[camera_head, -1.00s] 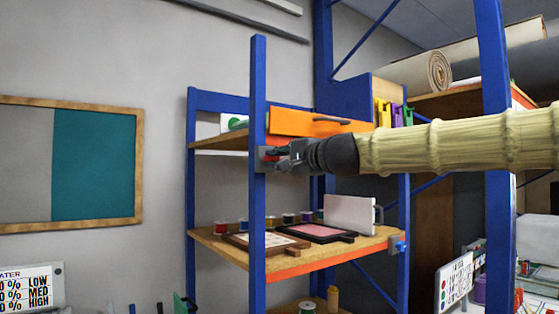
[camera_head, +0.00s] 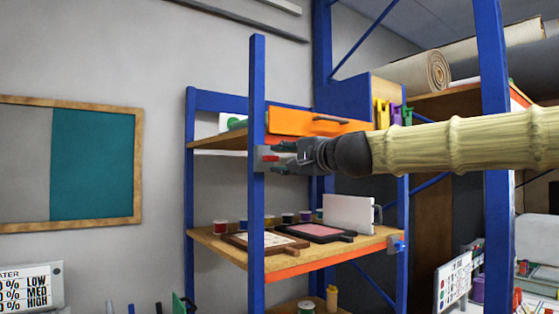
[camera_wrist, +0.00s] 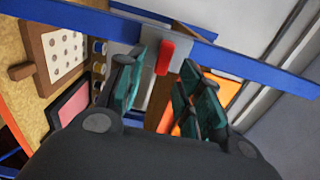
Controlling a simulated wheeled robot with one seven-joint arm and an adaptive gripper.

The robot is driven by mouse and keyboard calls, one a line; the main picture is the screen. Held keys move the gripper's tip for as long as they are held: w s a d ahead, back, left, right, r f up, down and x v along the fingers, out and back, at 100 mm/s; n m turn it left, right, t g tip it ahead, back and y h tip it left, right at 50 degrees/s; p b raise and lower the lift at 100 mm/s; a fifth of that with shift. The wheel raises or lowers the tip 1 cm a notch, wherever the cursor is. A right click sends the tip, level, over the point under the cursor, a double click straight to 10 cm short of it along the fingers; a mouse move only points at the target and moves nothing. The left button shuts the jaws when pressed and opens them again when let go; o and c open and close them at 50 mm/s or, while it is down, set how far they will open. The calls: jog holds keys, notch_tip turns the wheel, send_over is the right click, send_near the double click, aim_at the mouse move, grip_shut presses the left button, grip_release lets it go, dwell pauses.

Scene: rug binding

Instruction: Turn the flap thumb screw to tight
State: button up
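A red tab-shaped thumb screw (camera_head: 270,158) sits on a grey plate (camera_head: 262,167) on the front blue post. In the head view it looks roughly level. In the wrist view the red screw (camera_wrist: 166,57) lies just beyond and between the fingertips. My gripper (camera_head: 283,158) is open and empty, just right of the screw in the head view. In the wrist view my gripper (camera_wrist: 163,72) shows its teal-padded fingers spread apart, with a visible gap around the screw. I cannot tell from its look whether the screw is tight.
An orange drawer (camera_head: 315,122) is close above my gripper. The shelf below (camera_head: 290,262) holds framed boards, spools and a white panel (camera_head: 349,214). A blue knob (camera_head: 398,246) is on the right post. Blue posts bound the space.

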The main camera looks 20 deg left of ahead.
jog(key=v, duration=0.9)
jog(key=shift+s+d, duration=0.15)
